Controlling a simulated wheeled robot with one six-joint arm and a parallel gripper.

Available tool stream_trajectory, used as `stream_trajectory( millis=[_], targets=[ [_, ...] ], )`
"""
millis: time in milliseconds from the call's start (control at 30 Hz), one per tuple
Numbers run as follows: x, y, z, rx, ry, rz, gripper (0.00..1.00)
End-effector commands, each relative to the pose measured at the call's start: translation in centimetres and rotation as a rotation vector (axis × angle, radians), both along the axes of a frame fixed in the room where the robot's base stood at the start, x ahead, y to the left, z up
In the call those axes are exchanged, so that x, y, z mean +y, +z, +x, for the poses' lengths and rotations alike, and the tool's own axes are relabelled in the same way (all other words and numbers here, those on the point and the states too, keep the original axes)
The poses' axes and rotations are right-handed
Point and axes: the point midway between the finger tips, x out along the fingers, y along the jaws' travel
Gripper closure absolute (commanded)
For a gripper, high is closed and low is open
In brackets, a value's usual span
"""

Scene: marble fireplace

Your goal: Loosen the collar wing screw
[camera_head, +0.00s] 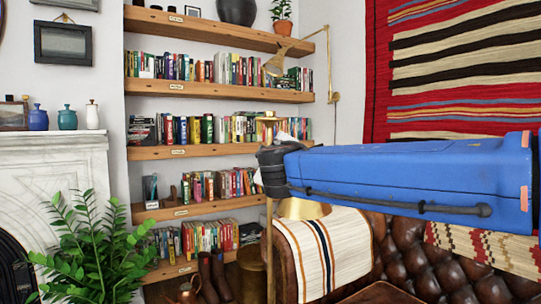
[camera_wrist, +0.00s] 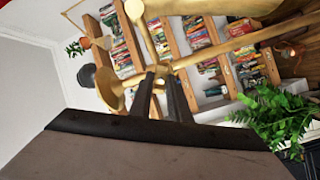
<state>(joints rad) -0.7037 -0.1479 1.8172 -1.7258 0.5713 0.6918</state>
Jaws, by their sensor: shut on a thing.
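A brass stand lamp is partly hidden behind my arm in the head view; its pole (camera_head: 269,265) shows below my wrist and a brass shade (camera_head: 302,208) shows under the arm. In the wrist view the brass pole (camera_wrist: 245,47) runs to the upper right, and another brass rod (camera_wrist: 145,38) meets it near my fingertips. My gripper (camera_wrist: 163,72) is shut on a small part at this brass joint. I take it to be the collar wing screw; the fingers hide its shape. In the head view the fingers are hidden behind my wrist.
Shelves of books (camera_head: 215,95) stand behind the lamp. A leather sofa (camera_head: 400,255) with a striped throw (camera_head: 325,250) is at the lower right. A leafy plant (camera_head: 90,250) is before the marble fireplace (camera_head: 50,165). A brass wall lamp (camera_head: 278,62) hangs above.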

Motion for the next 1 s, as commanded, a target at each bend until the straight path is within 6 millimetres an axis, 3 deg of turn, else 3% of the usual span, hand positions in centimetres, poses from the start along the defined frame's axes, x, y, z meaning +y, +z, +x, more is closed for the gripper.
stream_trajectory(
  millis=[500, 1000],
  targets=[
    [0.11, -0.24, -0.03, -0.056, 0.001, -0.399, 1.00],
    [0.12, -0.30, -0.03, -0.073, 0.001, -0.519, 1.00]
  ],
)
